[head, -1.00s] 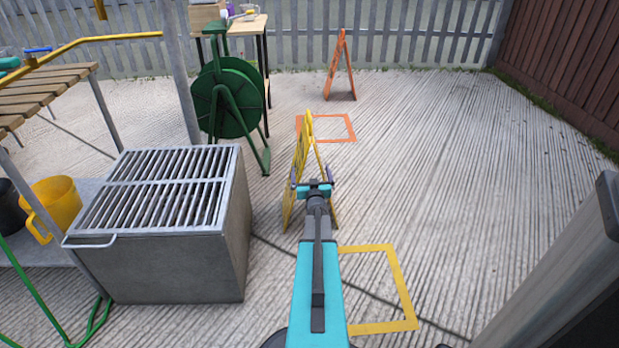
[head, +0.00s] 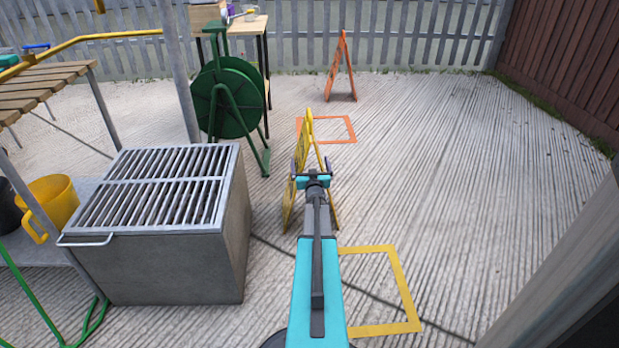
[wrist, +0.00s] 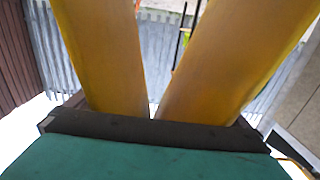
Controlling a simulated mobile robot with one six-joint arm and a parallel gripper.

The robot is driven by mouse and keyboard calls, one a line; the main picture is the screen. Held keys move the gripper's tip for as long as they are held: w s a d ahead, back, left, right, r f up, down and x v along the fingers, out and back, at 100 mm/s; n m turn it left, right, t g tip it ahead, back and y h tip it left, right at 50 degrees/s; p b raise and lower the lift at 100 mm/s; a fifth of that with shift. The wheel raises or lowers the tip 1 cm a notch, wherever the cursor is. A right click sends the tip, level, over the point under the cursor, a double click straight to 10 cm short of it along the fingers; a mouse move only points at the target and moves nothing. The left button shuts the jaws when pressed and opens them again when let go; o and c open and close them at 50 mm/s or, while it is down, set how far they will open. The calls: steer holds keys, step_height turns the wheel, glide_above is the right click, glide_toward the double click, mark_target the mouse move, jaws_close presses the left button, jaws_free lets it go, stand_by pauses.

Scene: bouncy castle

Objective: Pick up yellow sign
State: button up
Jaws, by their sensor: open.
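The yellow sign (head: 299,158) stands upright as an A-frame on the concrete, beside the grill box. My gripper (head: 311,168) is open right at the sign, its fingers spread to either side in the head view. My arm hides part of the sign's right side. In the wrist view two yellow panels of the sign (wrist: 95,50) fill the middle, very close and forming a V just beyond the dark gripper edge (wrist: 150,128). I cannot tell whether the fingers touch the sign.
A metal grill box (head: 165,260) stands close on the left, with a green hose reel (head: 228,98) behind it. A yellow floor outline (head: 405,290) is at the front right. The right floor is clear.

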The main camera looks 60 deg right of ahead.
steer(key=c, duration=2.1)
steer(key=shift+r, duration=0.1)
steer(key=shift+r, duration=0.15)
steer(key=s+d+r+p, duration=0.1)
steer(key=s+d+p, duration=0.1)
steer(key=d+p, duration=0.1)
steer(key=s+d+r+p, duration=0.2)
steer(key=s+d+p, duration=0.1)
steer(key=d, duration=0.3)
steer(key=s+d+r+p, duration=0.1)
steer(key=s+d+p, duration=0.1)
steer(key=d, duration=0.3)
steer(key=shift+s+d+r+p, duration=0.1)
steer(key=shift+s+r+p, duration=0.05)
steer(key=shift+r+p, duration=0.2)
